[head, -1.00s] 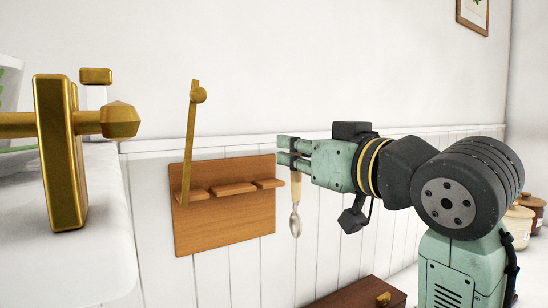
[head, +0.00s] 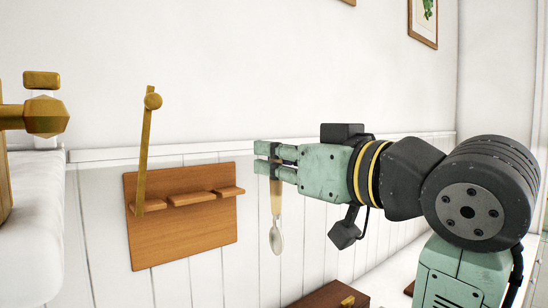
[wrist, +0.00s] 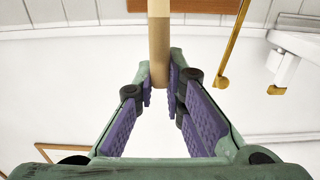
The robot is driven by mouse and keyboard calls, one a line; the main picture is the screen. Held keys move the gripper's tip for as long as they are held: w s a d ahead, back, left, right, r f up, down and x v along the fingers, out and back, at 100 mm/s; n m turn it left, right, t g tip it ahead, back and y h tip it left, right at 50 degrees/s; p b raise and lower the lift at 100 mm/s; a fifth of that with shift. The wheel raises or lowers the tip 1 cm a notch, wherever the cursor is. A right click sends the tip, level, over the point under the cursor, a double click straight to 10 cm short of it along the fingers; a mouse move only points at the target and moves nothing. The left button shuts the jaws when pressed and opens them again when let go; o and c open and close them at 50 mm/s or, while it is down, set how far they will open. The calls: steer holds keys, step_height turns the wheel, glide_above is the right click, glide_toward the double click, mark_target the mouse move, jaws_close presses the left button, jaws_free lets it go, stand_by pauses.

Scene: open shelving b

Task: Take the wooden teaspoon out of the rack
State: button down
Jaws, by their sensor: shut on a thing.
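The teaspoon (head: 276,205) has a pale wooden handle and a light, shiny bowl. It hangs upright, bowl down, from my gripper (head: 266,160), which is shut on the upper handle. The wrist view shows the handle (wrist: 159,40) between the purple finger pads of my gripper (wrist: 162,92). The rack (head: 185,238) is a brown wooden wall board with several small ledges. The spoon is to the right of the rack in the head view, with a visible gap between them. The rack's edge also shows at the top of the wrist view (wrist: 190,6).
A brass rod (head: 146,150) stands in front of the rack's left side; it also shows in the wrist view (wrist: 235,45). Brass fittings (head: 46,114) and a white surface (head: 35,235) are at the left. A dark wooden box (head: 325,296) is below the gripper.

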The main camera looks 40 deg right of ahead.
steer(key=s, duration=0.7)
steer(key=shift+s+a, duration=0.15)
steer(key=shift+a, duration=0.05)
stand_by(0.7)
stand_by(0.3)
